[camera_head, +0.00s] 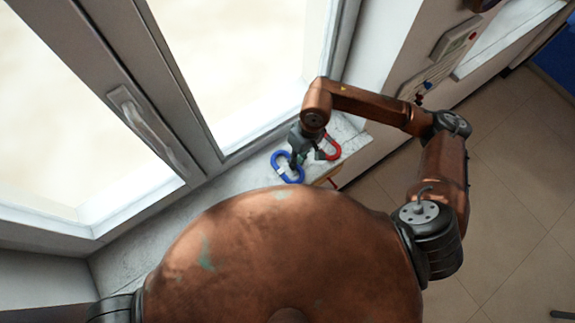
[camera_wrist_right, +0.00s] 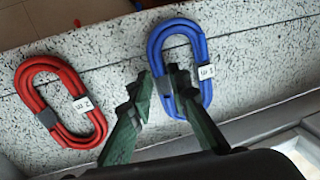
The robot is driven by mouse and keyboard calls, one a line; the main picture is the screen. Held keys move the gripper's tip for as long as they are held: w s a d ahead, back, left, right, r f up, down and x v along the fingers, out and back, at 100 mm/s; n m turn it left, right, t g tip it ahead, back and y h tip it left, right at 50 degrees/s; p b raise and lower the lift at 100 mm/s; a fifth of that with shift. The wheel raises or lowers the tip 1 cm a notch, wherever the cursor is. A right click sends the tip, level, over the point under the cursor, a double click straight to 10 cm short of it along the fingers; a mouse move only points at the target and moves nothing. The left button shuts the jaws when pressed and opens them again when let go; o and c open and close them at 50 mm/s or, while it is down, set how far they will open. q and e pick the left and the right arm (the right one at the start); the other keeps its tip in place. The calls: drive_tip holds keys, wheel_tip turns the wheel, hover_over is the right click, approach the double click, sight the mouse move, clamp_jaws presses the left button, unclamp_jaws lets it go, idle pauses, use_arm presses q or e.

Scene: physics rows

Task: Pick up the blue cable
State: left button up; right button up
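The blue cable (camera_head: 276,166) is a coiled oval loop lying on the pale windowsill in the head view. In the right wrist view the blue cable (camera_wrist_right: 202,48) lies at upper centre-right, with a white tag on its right side. My right gripper (camera_wrist_right: 160,84) is open, pointing down at the coil. One finger overlaps the loop in that view, and the other lies just left of its left strands. Whether they touch the cable I cannot tell. The right gripper (camera_head: 298,150) also shows above the sill in the head view. My left gripper is not in view.
A red cable coil (camera_wrist_right: 62,100) with a white tag lies left of the blue one, and its red loop (camera_head: 331,148) shows right of the gripper in the head view. The speckled sill (camera_wrist_right: 110,62) between them is bare. The window frame (camera_head: 190,110) stands close behind.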

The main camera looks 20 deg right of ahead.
drive_tip(key=shift+c, duration=0.5)
clamp_jaws()
drive_tip(key=shift+r+b, duration=0.35)
drive_tip(key=shift+r, duration=0.25)
drive_tip(key=s+r+b, duration=0.3)
drive_tip(key=s+r, duration=0.8)
drive_tip(key=s, duration=0.3)
drive_tip(key=shift+a+r, duration=0.35)
